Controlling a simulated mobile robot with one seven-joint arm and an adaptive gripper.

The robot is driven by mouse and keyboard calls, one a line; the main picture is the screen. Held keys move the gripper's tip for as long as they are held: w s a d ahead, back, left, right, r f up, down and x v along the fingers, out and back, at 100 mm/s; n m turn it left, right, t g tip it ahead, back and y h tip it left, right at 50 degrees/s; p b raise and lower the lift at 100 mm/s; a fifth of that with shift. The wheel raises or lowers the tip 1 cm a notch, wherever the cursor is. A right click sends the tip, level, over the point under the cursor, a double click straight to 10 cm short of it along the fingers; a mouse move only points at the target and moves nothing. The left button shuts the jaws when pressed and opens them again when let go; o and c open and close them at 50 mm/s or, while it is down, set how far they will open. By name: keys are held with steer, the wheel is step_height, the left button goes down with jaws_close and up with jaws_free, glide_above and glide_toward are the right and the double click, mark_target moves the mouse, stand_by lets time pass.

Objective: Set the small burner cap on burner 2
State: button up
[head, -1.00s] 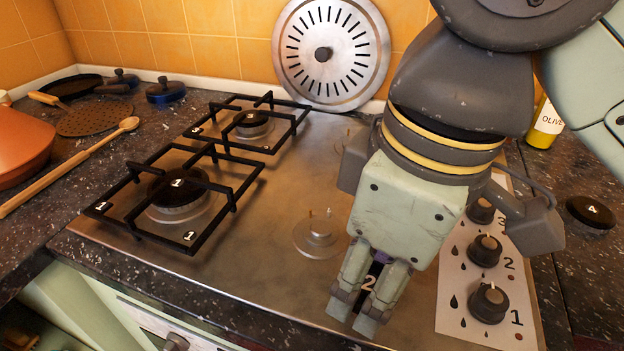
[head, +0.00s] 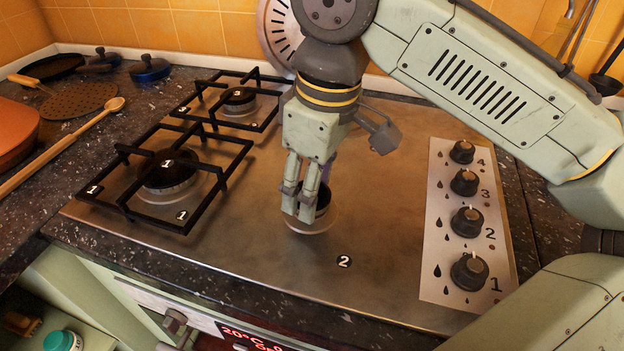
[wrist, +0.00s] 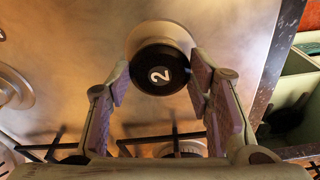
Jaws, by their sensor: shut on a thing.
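The small burner cap is a black disc with a white 2 on top, seen in the wrist view (wrist: 160,73) and partly behind my fingers in the head view (head: 323,198). My gripper (head: 299,212) points down, shut on the cap with one finger on each side. The cap is over the round metal base of burner 2 (head: 318,226), whose pale rim shows around it. I cannot tell whether the cap rests on the base or sits slightly above it. A label 2 (head: 344,261) lies on the steel hob in front.
Burner 1 (head: 166,172) and the burner behind it (head: 239,97) have black grates at the left. The control panel (head: 440,225) with several knobs is at the right. A round steel disc (head: 277,36) leans behind my arm. The front middle of the hob is clear.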

mark_target(321, 197)
steer(key=shift+f, duration=0.55)
steer(key=o, duration=1.1)
steer(key=shift+r, duration=0.15)
steer(key=r, duration=0.8)
steer(key=d+r, duration=0.1)
steer(key=r, duration=0.3)
steer(key=shift+s+d+r, duration=0.1)
steer(key=shift+s+r, duration=0.25)
steer(key=shift+r, duration=0.05)
